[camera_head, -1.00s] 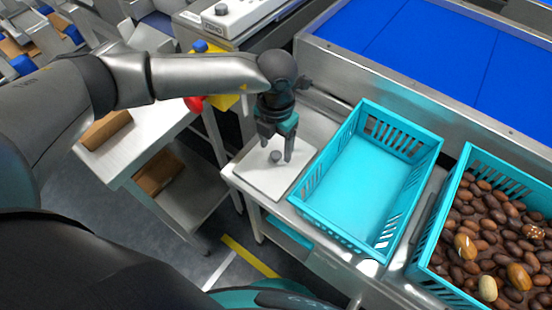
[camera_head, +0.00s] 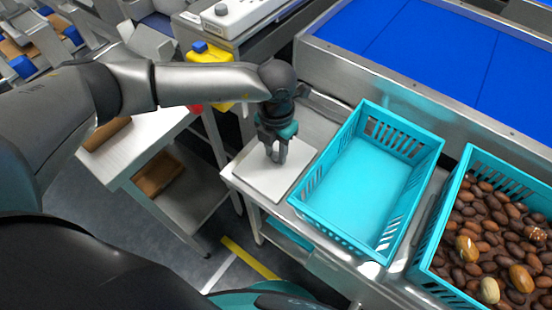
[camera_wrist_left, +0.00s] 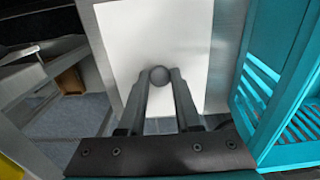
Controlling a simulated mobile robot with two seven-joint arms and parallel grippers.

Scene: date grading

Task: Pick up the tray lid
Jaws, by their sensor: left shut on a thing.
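The tray lid (camera_head: 262,182) is a flat, pale rectangular plate with a small round grey knob. It lies on the metal bench, left of the empty turquoise crate. My left gripper (camera_head: 276,158) points down over the lid and is shut on its knob. In the left wrist view the dark round knob (camera_wrist_left: 159,75) sits between the two fingertips, and the white lid (camera_wrist_left: 150,35) spreads out beyond it. My right gripper does not show in any view.
The empty turquoise crate (camera_head: 313,211) stands close to the lid's right side. Another turquoise crate (camera_head: 425,262) full of brown dates is further right. A blue conveyor belt (camera_head: 430,50) runs behind. A side table (camera_head: 120,165) stands to the left, with a gap between.

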